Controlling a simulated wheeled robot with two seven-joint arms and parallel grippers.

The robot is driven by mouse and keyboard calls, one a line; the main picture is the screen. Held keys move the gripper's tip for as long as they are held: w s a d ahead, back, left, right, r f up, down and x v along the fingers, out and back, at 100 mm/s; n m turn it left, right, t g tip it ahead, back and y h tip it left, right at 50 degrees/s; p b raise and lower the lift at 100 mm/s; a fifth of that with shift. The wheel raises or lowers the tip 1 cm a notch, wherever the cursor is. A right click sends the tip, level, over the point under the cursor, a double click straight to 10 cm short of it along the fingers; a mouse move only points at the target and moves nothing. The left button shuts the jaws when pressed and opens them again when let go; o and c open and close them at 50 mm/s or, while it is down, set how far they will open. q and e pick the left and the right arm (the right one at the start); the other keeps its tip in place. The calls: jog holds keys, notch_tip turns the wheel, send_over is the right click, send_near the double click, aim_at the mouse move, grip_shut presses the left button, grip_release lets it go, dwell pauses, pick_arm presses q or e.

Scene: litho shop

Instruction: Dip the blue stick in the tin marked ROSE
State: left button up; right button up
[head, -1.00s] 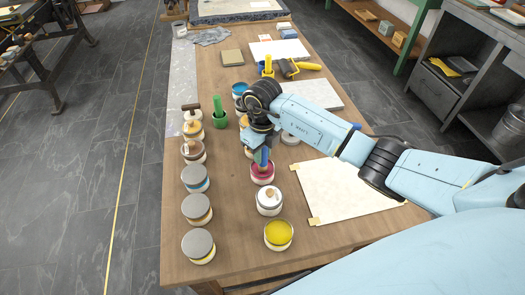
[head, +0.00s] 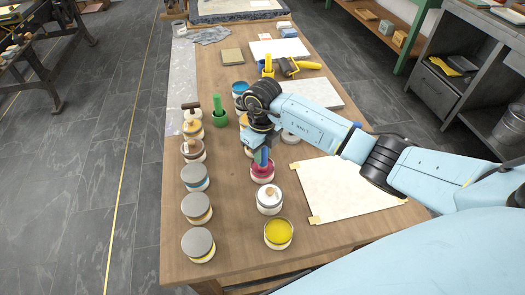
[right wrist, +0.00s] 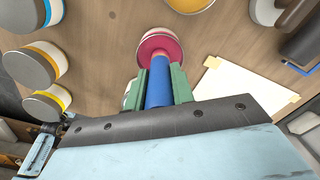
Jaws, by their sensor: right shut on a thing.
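My right gripper (head: 260,160) is shut on the blue stick and holds it over the tin of rose-pink ink (head: 263,172). In the right wrist view the blue stick (right wrist: 159,88) stands between the green fingers, and its far end, which looks reddish, is at the pink ink in the tin (right wrist: 160,42). I cannot read a ROSE label in these frames. The stick looks close to upright, and the gripper hides part of it in the head view. My left gripper is not in view.
Several grey-lidded tins (head: 197,208) line the left. A paper sheet (head: 350,188) lies right.

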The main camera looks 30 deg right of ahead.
dwell(0.5)
notch_tip(320, 180, up, 7)
jog(key=p, duration=0.5)
jog(key=shift+f, duration=0.2)
jog(key=shift+r+p, duration=0.2)
jog(key=shift+p, duration=0.2)
